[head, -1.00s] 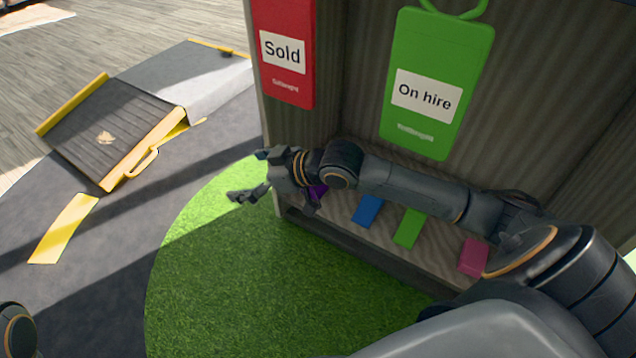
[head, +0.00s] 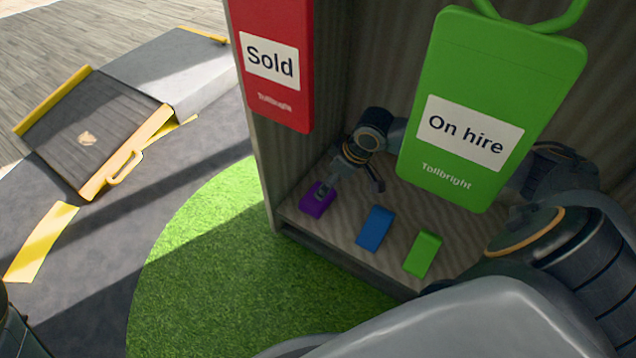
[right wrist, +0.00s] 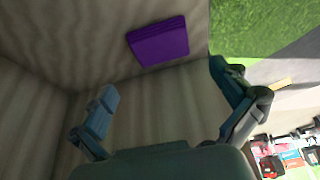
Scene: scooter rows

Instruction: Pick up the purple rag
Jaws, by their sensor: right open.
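The purple rag (head: 312,205) lies folded flat at the left end of the wooden shelf (head: 345,220), near its front corner. It also shows whole in the right wrist view (right wrist: 158,42), ahead of the fingers. My right gripper (head: 351,189) is inside the shelf bay, with one finger overlapping the rag in the head view. In the right wrist view my right gripper (right wrist: 163,80) is open and empty, its fingers spread wide with the rag beyond the gap. I cannot tell whether a finger touches the rag. My left gripper is out of view.
A blue rag (head: 376,229) and a green rag (head: 423,254) lie to the right on the shelf. A green "On hire" tag (head: 470,95) and a red "Sold" tag (head: 275,90) hang above. Green turf (head: 215,270) in front is clear. A ramp (head: 95,130) stands at left.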

